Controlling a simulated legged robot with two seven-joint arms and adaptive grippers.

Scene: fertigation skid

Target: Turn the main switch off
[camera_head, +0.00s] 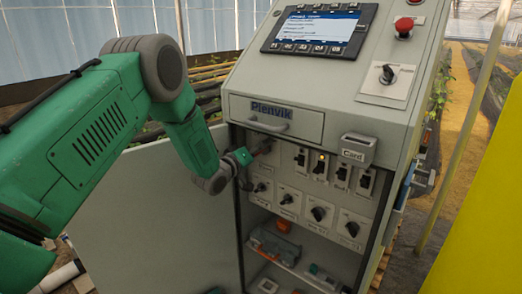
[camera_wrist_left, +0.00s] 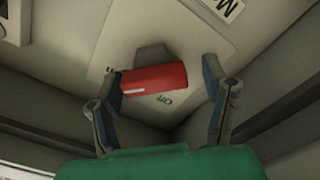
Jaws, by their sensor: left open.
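The main switch shows in the left wrist view as a red bar handle (camera_wrist_left: 153,80) on a dark base over a pale plate. The handle lies nearly crosswise in that view, with a white mark near its left end. My left gripper (camera_wrist_left: 163,88) is open, with one finger near each end of the handle. The left finger looks very close to it; contact cannot be told. My right gripper is out of view.
Small toggle switches (camera_head: 320,167) and rotary knobs (camera_head: 319,213) stand right of the gripper. An open cabinet door (camera_head: 150,200) is on the left. A drawer (camera_head: 272,118) and card holder (camera_head: 357,149) project above. Bay walls are close around the gripper.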

